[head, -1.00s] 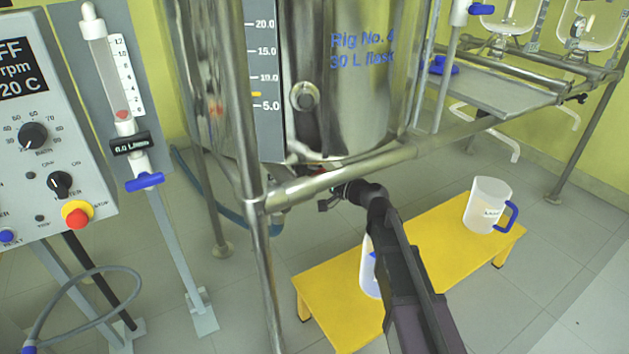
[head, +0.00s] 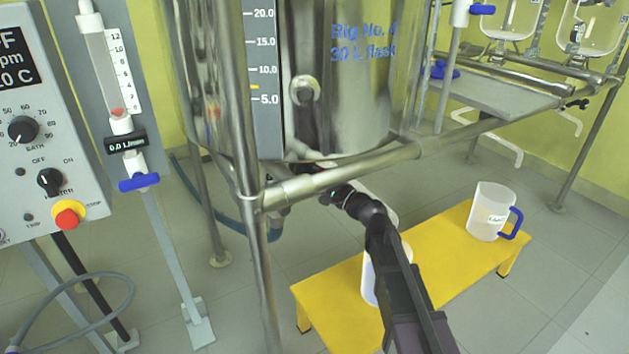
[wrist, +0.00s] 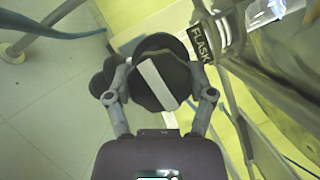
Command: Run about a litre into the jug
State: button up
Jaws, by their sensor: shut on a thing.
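My gripper (wrist: 159,95) is closed around a dark round knob (wrist: 172,70) with a white bar across its face, seen in the wrist view. A tag reading FLASK (wrist: 199,44) is beside it. In the head view my gripper (head: 338,195) is under the steel flask vessel (head: 355,110), near its bottom outlet. A pale jug (head: 370,283) stands on the yellow bench (head: 325,292), mostly hidden behind my arm. Its contents cannot be seen. A second clear jug with a blue handle (head: 487,213) stands at the bench's right end.
Steel frame bars (head: 340,180) run close above my gripper. A control panel (head: 40,130) and a flow meter (head: 105,75) with a blue handle stand at left. A blue hose (head: 215,205) hangs behind. Open tiled floor lies around the bench.

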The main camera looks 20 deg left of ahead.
jog(key=shift+w, duration=0.1)
jog(key=o, duration=1.1)
